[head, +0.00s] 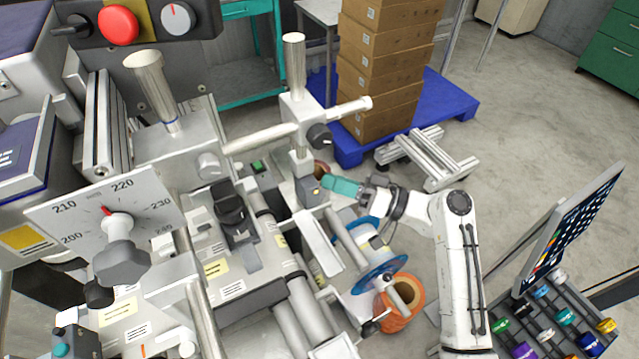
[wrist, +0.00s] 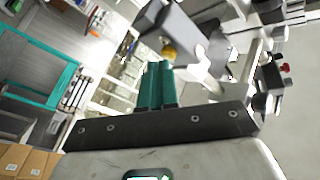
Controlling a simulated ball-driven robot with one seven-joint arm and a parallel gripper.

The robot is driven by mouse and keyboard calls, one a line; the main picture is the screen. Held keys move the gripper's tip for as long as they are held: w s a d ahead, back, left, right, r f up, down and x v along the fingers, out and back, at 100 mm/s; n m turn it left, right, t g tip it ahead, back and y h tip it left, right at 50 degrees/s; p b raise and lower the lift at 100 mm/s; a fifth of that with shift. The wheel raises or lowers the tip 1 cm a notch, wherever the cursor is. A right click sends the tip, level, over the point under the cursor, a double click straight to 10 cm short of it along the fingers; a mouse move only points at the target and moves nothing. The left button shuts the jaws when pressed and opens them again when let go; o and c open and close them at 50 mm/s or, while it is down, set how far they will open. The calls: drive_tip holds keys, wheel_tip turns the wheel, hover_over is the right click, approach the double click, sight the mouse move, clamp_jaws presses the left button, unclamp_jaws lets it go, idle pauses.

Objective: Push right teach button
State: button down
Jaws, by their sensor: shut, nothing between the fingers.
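My gripper (head: 326,181) has teal fingers and is shut and empty, coming in from the right side of the machine. In the wrist view its fingertips (wrist: 159,66) lie side by side. Just past them is a grey sensor block (wrist: 186,42) with a small round yellow button (wrist: 169,51), which looks like the right teach button. In the head view the block (head: 308,192) sits below the upright post, just left of the fingertips. The fingertips are very close to the block; I cannot tell whether they touch the button.
A blue-flanged reel (head: 382,272) and an orange roll (head: 405,312) sit below my gripper. A metal post (head: 295,65) with a side bar rises above it. Cardboard boxes (head: 385,60) stand on a blue pallet (head: 450,105) behind. A monitor (head: 580,215) stands at right.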

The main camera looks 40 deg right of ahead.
idle(0.3)
drive_tip(key=shift+s+d+b, duration=0.15)
drive_tip(key=shift+d+b, duration=0.25)
drive_tip(key=shift+d, duration=0.3)
drive_tip(key=d+b, duration=0.1)
drive_tip(key=d, duration=0.1)
drive_tip(key=s+d+b, duration=0.1)
drive_tip(key=d, duration=0.2)
idle(1.1)
